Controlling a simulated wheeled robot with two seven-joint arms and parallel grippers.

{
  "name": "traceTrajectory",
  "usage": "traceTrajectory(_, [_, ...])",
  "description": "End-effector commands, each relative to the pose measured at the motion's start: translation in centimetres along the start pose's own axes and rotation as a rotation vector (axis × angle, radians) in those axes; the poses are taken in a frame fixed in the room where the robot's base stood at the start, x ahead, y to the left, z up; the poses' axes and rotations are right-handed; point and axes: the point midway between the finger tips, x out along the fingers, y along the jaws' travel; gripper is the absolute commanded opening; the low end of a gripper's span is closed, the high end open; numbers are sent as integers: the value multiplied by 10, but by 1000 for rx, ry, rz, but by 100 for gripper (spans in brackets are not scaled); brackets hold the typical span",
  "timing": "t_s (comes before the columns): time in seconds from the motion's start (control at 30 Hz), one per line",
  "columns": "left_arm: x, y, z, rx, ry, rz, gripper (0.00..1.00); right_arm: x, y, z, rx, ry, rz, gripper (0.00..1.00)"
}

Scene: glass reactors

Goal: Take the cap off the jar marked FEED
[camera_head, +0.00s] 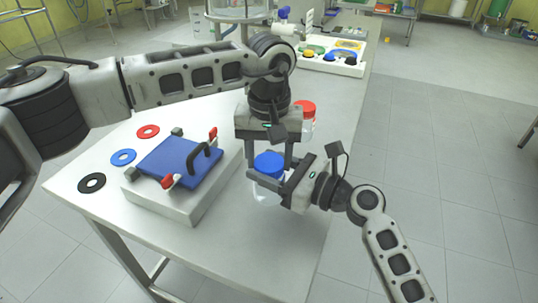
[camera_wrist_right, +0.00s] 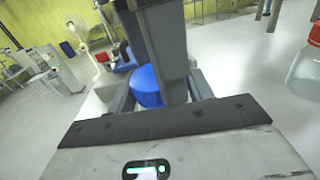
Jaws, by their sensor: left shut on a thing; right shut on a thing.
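A clear jar (camera_head: 263,194) with a blue cap (camera_head: 268,162) stands near the right edge of the white table. No FEED marking is readable. My left gripper (camera_head: 268,156) points down from above, its fingers on either side of the blue cap and shut on it. My right gripper (camera_head: 276,181) comes in from the right, below the left one, and is shut on the jar. The fingers hide part of the jar. The right wrist view shows the blue cap (camera_wrist_right: 147,88) between the gripper parts, with a left finger standing close in front.
A jar with a red cap (camera_head: 305,107) stands just behind the grippers. A white block (camera_head: 190,207) with a blue plate (camera_head: 180,163) and black handle sits to the left. Red (camera_head: 148,131), blue (camera_head: 123,157) and black (camera_head: 92,183) rings lie farther left. The table's right edge is close.

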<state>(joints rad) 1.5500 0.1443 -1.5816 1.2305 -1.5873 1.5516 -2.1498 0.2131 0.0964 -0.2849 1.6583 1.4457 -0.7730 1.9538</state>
Motion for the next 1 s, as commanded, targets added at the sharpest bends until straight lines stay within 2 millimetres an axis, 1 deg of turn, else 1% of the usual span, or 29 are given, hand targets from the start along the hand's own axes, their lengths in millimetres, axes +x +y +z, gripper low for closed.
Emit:
traceTrajectory(0.07, [0, 0, 0, -5, 0, 2, 25, 0, -1, -1, 0, 1, -5, 0])
traceTrajectory(0.1, [0, 0, 0, -4, 0, 2, 55, 0, -1, -1, 0, 1, -5, 0])
traceTrajectory(0.17, [0, 0, 0, -3, 0, 2, 72, 0, -1, -1, 0, 1, -5, 0])
traceTrajectory(0.2, [0, 0, 0, -3, 0, 1, 74, 0, -1, -1, 0, 1, -4, 0])
traceTrajectory(0.47, [-2, 0, 0, -1, 1, 2, 74, 0, 0, -1, 0, 1, -1, 0])
traceTrajectory(0.57, [-10, 1, -1, 0, 3, 3, 74, 0, 0, -1, 1, 1, -1, 0])
traceTrajectory(0.8, [-42, 0, -1, 0, 3, 2, 74, 0, 0, -1, 1, 1, 0, 0])
traceTrajectory(0.87, [-45, 0, 0, 1, 2, 1, 74, 0, 0, -1, 1, 1, 0, 0])
traceTrajectory(1.0, [-45, 0, 0, 1, 0, 1, 74, 0, 0, -1, 1, 1, 0, 0])
